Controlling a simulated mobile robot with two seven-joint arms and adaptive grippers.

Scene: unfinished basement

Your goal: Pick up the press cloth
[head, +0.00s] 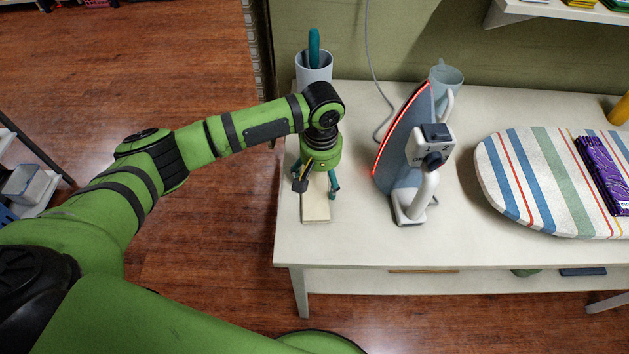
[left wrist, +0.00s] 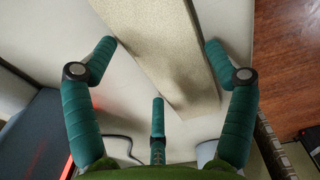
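A pale beige, flat, narrow piece (head: 316,211), which looks like the press cloth, lies on the left end of the white table (head: 345,248). In the left wrist view the beige piece (left wrist: 165,45) runs diagonally below the fingers. My left gripper (head: 318,186) points down right over it. Its teal fingers (left wrist: 162,45) are spread open, one on either side of the piece and a third near its close end. Nothing is gripped, and I cannot tell whether the fingertips touch the table. The far part of the piece is hidden by the gripper in the head view. My right gripper is out of view.
A steam iron (head: 408,165) with a glowing red edge stands just right of the gripper. A cup with a teal-handled tool (head: 313,66) and a pale blue jug (head: 446,78) stand behind. A striped ironing board (head: 510,180) bearing a purple item (head: 600,172) is at right.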

